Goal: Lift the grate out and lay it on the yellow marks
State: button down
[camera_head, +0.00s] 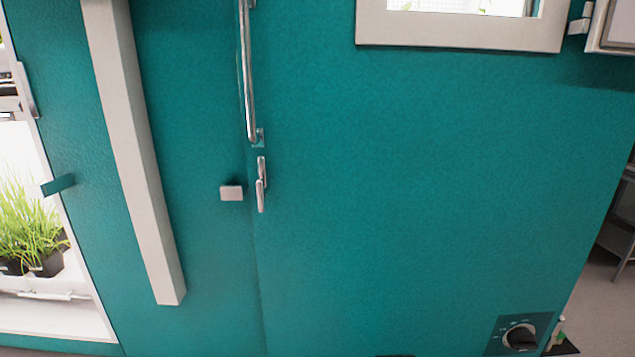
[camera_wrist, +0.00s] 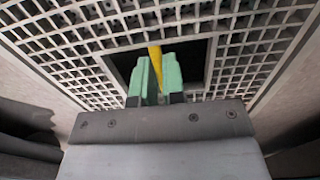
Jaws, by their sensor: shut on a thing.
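The grate (camera_wrist: 238,44) is a pale grey lattice with square holes. It fills the upper part of the wrist view. A dark rectangular opening sits in its middle, crossed by a yellow bar (camera_wrist: 155,53). My gripper (camera_wrist: 157,76) has green fingers, which are shut on the yellow bar with one finger on each side. Whether the grate is raised or rests in its seat cannot be told. The head view shows neither the grate nor my gripper. Yellow marks for laying it on are not seen in either view.
The head view is filled by a teal panel (camera_head: 420,180) with a metal handle (camera_head: 246,70), a latch (camera_head: 261,185) and a dial (camera_head: 520,337). A window frame (camera_head: 460,32) is at top right. Potted grass (camera_head: 30,230) shows at left. Pale walls (camera_wrist: 292,75) flank the grate.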

jog(key=shift+r, duration=0.15)
jog(key=shift+w+r+p, duration=0.1)
jog(key=shift+r+p, duration=2.6)
jog(key=shift+r, duration=1)
jog(key=c, duration=1.8)
grip_release()
grip_shut()
